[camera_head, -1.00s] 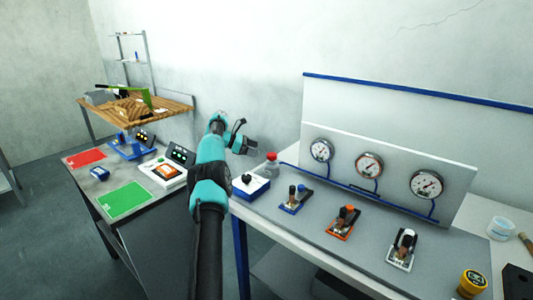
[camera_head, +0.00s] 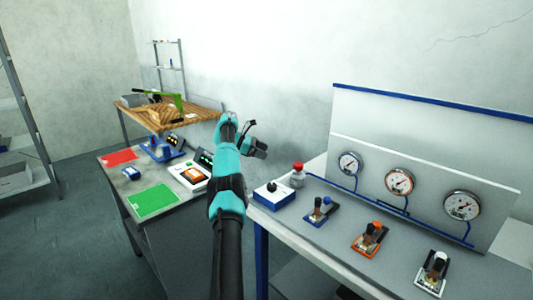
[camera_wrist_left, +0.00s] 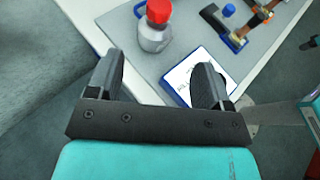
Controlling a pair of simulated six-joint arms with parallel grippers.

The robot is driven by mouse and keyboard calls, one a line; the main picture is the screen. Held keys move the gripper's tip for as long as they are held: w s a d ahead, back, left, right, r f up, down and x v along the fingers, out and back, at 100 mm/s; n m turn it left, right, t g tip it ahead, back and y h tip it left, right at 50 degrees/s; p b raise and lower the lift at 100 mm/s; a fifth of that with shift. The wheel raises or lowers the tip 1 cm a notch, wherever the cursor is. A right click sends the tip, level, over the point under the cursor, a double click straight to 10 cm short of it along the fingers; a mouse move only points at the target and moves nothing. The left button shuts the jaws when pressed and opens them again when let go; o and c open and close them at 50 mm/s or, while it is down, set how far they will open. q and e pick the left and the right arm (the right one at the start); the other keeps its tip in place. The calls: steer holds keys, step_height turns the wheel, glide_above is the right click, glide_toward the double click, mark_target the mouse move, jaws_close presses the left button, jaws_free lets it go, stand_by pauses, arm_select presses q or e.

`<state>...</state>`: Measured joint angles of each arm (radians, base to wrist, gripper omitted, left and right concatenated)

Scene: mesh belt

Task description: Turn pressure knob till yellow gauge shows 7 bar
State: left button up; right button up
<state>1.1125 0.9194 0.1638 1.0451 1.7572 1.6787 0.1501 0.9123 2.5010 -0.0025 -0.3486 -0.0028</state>
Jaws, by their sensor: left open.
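Three round gauges hang on a white panel: a blue-rimmed one (camera_head: 350,163), an orange-rimmed one (camera_head: 399,183) and a grey-rimmed one (camera_head: 462,206). I see no clearly yellow gauge, and the dial readings are too small to tell. A black knob (camera_head: 274,189) sits on a white and blue box (camera_head: 272,199) at the bench's left end. The box also shows in the left wrist view (camera_wrist_left: 186,92), partly hidden behind one finger. My left gripper (camera_head: 258,146) is open and empty, above and behind the box in the head view; it also shows in the left wrist view (camera_wrist_left: 158,82).
A red-capped bottle (camera_head: 298,174) stands close beside the box. Blue (camera_head: 320,212), orange (camera_head: 370,239) and white (camera_head: 432,272) lever units stand before the gauges. A grey side table (camera_head: 122,182) with a green mat (camera_head: 153,201) is at the left.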

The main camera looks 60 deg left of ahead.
mark_target(297, 164)
arm_select(q)
steer(key=s+d+n+t+y, duration=0.1)
steer(key=s+d+n+y, duration=0.1)
steer(key=d+n+y, duration=0.2)
steer(key=shift+d+n+t+y, duration=0.3)
steer(key=shift+d+y, duration=0.3)
steer(key=shift+d, duration=0.35)
steer(key=x, duration=1.7)
steer(key=shift+w+d, duration=0.1)
steer(key=shift+w, duration=0.05)
steer(key=c, duration=0.9)
